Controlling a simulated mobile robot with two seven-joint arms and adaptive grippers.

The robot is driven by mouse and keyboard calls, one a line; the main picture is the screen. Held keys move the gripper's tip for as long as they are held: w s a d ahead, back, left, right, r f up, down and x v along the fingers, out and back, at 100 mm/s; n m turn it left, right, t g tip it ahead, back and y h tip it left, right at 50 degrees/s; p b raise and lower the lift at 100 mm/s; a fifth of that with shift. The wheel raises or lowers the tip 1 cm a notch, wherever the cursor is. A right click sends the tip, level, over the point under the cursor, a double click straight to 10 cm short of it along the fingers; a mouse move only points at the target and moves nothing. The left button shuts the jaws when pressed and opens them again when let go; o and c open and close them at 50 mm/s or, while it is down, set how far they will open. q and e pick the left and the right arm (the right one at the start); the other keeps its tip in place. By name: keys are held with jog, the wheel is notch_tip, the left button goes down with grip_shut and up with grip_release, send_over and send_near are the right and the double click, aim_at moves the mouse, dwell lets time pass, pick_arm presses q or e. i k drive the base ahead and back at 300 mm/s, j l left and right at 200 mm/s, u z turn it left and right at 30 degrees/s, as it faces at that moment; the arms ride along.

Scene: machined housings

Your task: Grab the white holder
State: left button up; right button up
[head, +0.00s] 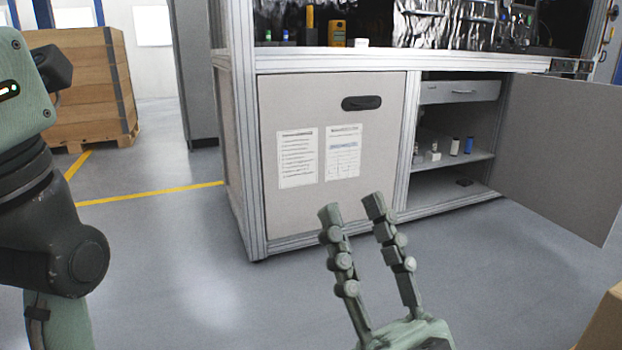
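A small white object (434,153), which may be the white holder, stands on the middle shelf inside the open cabinet. It is too small in the head view to make out its shape. My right gripper (352,209) is in front of the cabinet, with its two fingers spread and nothing between them. It is well short of the shelf, lower and to the left of the white object in the picture. My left arm comes in at the left edge. Its gripper fingers are not in view.
The open cabinet door (563,150) swings out at the right. A closed panel (300,225) with two sheets is on the left. A blue cylinder (469,145) and a white-and-dark cylinder (455,147) share the shelf. A wooden crate (75,85) stands back left.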

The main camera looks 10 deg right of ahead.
aim_at(433, 157)
jog(key=i+l+z, duration=0.2)
jog(key=i+z, duration=0.25)
jog(key=i, duration=0.25)
jog(key=i+j+z, duration=0.1)
jog(key=i+z, duration=0.35)
jog(key=i, duration=0.25)
jog(key=i+l+u, duration=0.1)
jog(key=i, duration=0.35)
jog(key=i+l+u, duration=0.1)
jog(key=i+l, duration=0.25)
jog(key=i+l+u, duration=0.1)
jog(key=i+l, duration=0.2)
jog(key=i, duration=0.2)
jog(key=i+l, duration=0.25)
jog(key=l, duration=0.15)
jog(key=i+l, duration=0.25)
jog(key=l, duration=0.2)
